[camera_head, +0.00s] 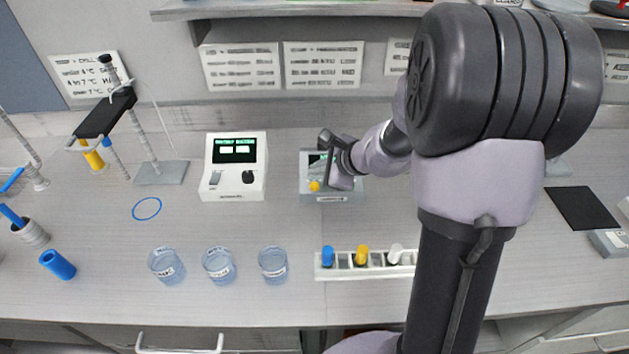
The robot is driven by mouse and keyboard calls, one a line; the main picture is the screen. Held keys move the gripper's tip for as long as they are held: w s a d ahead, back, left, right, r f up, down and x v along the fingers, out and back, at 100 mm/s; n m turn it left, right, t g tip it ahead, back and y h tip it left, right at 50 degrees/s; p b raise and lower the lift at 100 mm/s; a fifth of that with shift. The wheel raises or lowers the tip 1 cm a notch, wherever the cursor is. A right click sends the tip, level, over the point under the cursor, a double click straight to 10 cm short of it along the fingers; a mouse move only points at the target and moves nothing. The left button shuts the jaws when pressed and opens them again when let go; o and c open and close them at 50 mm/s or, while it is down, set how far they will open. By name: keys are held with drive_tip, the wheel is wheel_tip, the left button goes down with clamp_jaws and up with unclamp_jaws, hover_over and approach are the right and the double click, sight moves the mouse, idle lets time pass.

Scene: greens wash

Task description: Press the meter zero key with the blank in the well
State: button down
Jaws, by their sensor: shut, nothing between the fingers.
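A small grey instrument (342,197) stands on the bench at the centre, with a dark display showing some green. It looks like the meter. A yellow round part (315,186) shows at its front left; I cannot tell whether it is a key or a cap in the well. My gripper (338,180) is shut and empty, over the right part of this instrument. It hides part of the display and whatever lies under the fingers. I cannot tell whether the fingertips touch it. The blank and the zero key cannot be made out for sure.
A white instrument (234,191) with a lit screen stands left of the grey one. Three labelled beakers (219,265) and a white rack (340,272) with blue, yellow and white caps stand in front. A clamp stand (160,173) is further left. My arm covers the right side.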

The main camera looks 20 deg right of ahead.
sight(316, 188)
wheel_tip(316, 188, up, 3)
drive_tip(key=shift+r+p, duration=0.15)
drive_tip(key=shift+p, duration=0.9)
idle(1.2)
drive_tip(key=shift+a+r, duration=0.15)
drive_tip(key=shift+a, duration=0.1)
drive_tip(key=s+a+r+n+g+y+b, duration=0.1)
drive_tip(key=s+a+r+n, duration=0.45)
drive_tip(key=s+a, duration=0.2)
drive_tip(key=s+a+r+n+g+y+b, duration=0.1)
drive_tip(key=s+a+r+n, duration=0.3)
drive_tip(key=s+a+n, duration=0.35)
drive_tip(key=s+n+h, duration=0.3)
drive_tip(key=s+n, duration=0.2)
drive_tip(key=s, duration=0.6)
drive_tip(key=shift+s+d+r+n+g, duration=0.15)
drive_tip(key=shift+d+n+g, duration=0.1)
drive_tip(key=shift+n+g, duration=0.15)
